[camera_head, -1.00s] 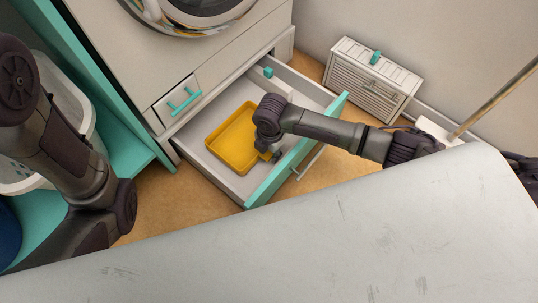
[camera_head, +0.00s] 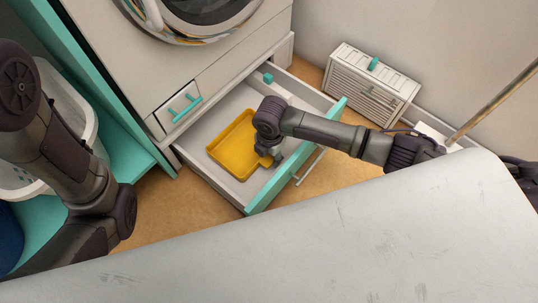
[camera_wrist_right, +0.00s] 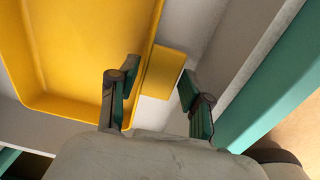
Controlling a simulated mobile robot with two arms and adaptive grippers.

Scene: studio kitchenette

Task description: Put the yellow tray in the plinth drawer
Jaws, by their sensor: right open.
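The yellow tray (camera_head: 232,148) lies inside the pulled-out plinth drawer (camera_head: 212,184), flat on its pale floor as far as I can see. The tray fills the left part of the right wrist view (camera_wrist_right: 75,50), with its flat yellow tab (camera_wrist_right: 163,75) towards the drawer front. My right gripper (camera_head: 272,158) is low in the drawer at the tray's right end. In its wrist view the fingers (camera_wrist_right: 157,90) stand apart, either side of the tab's end, with a gap at the right finger. My left arm shows at the left, but I cannot make out its fingers.
The drawer's teal front (camera_head: 265,192) is close to my right gripper. A slatted white box (camera_head: 370,85) stands on the right. A pale surface (camera_head: 330,235) fills the foreground.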

